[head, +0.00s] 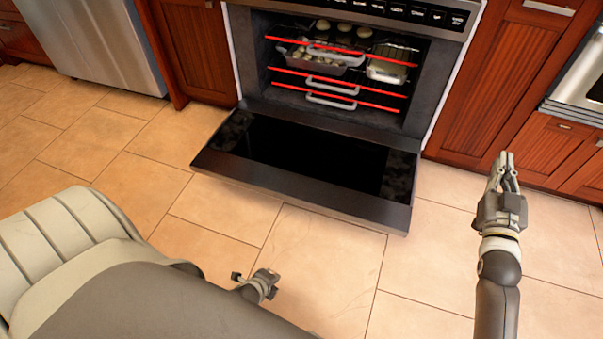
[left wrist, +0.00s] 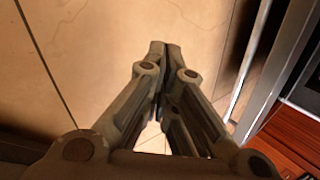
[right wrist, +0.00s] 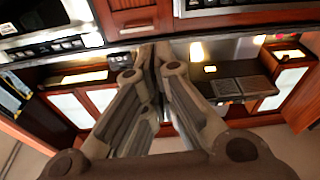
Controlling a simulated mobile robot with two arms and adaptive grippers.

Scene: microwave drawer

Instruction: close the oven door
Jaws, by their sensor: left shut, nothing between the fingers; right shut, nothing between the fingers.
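The oven door (head: 300,165) is folded down, open, and lies roughly level above the floor, with a black glass panel and dark metal edge. The oven cavity (head: 262,60) is fully exposed behind it. My right gripper (head: 504,160) is shut and empty, to the right of the door and apart from it. My left gripper (head: 262,284) shows only in small part in front of the door, partly hidden by my own body. In the left wrist view its fingers (left wrist: 165,48) are shut and empty over floor. The right wrist view shows the right fingers (right wrist: 154,50) shut too.
Red-edged racks (head: 335,88) in the oven hold trays and dishes of food, all inside the cavity. Wooden cabinets (head: 495,85) flank the oven. A steel appliance (head: 95,40) stands at the left. Tiled floor (head: 325,260) in front of the door is clear.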

